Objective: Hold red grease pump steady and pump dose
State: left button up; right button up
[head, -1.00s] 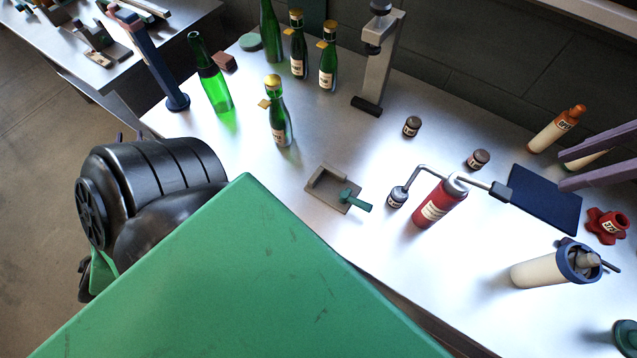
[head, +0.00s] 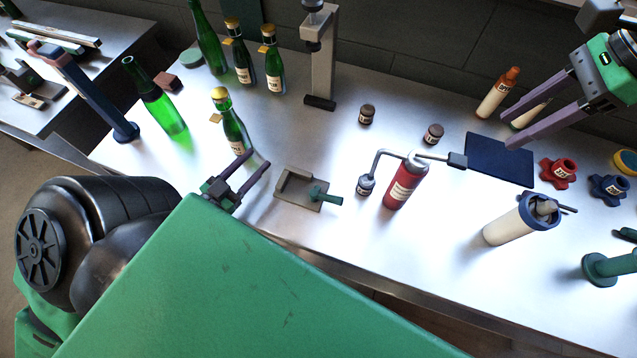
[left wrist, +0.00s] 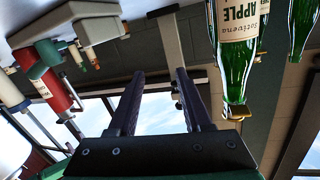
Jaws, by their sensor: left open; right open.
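The red grease pump (head: 405,186) stands upright near the front of the metal table. Its bent grey spout reaches left over a small dark jar (head: 365,184), and its lever with a dark grip points right. It also shows in the left wrist view (left wrist: 52,92), at the left. My right gripper (head: 510,125) is open and empty, above the dark blue mat at the right, apart from the pump.
The grey tray (head: 287,188) with a green handle lies between my left gripper and the pump. Green bottles (head: 233,128) stand behind my left gripper. A white cylinder with a blue collar (head: 507,226) stands right of the pump. Two small jars (head: 433,134) stand behind it.

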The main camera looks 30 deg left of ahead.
aim_at(388, 153)
pick_arm(q)
jog(key=w+d+r+m+h, duration=0.1)
jog(key=d+r+h, duration=0.2)
jog(key=d, duration=0.7)
jog(key=w+d+r+m+h, duration=0.1)
jog(key=d+r+h, duration=0.2)
jog(key=d, duration=0.7)
jog(key=shift+g, duration=0.4)
jog(key=x, duration=1.4)
jog(key=shift+d+f, duration=0.15)
jog(key=shift+f, duration=0.05)
grip_shut()
jog(key=shift+s, duration=0.1)
